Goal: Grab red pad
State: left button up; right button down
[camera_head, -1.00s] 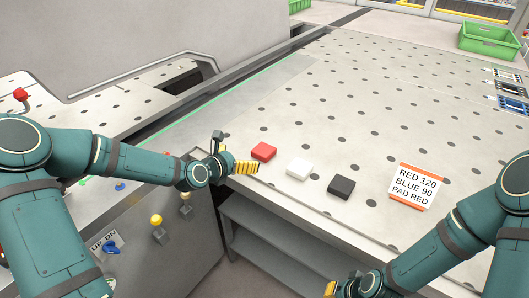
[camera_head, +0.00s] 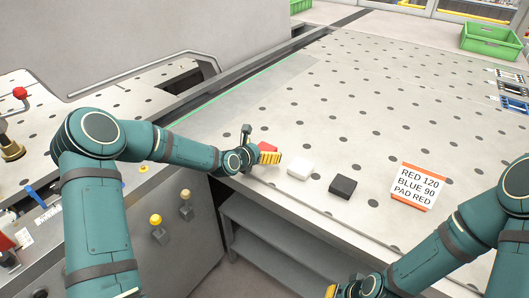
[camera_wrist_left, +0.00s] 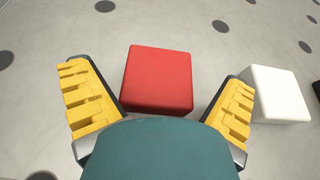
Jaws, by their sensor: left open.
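The red pad (camera_head: 267,146) lies on the perforated metal table, partly hidden behind my left gripper (camera_head: 259,150) in the head view. In the left wrist view the red pad (camera_wrist_left: 158,78) lies ahead, between the lines of the two yellow-padded fingers of my left gripper (camera_wrist_left: 160,108). The fingers are spread open and do not visibly touch the pad. My right gripper (camera_head: 345,290) is at the bottom edge of the head view, mostly cut off; its finger opening does not show.
A white pad (camera_head: 300,168) lies just right of the red pad, close to the right finger in the wrist view (camera_wrist_left: 275,95). A black pad (camera_head: 342,187) and a sign (camera_head: 417,186) reading "PAD RED" lie further right. A green crate (camera_head: 490,41) stands at the far right.

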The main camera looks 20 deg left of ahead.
pick_arm(q)
jog(key=shift+c, duration=0.3)
jog(key=c, duration=1.2)
jog(key=shift+o, duration=0.2)
jog(key=shift+r, duration=0.1)
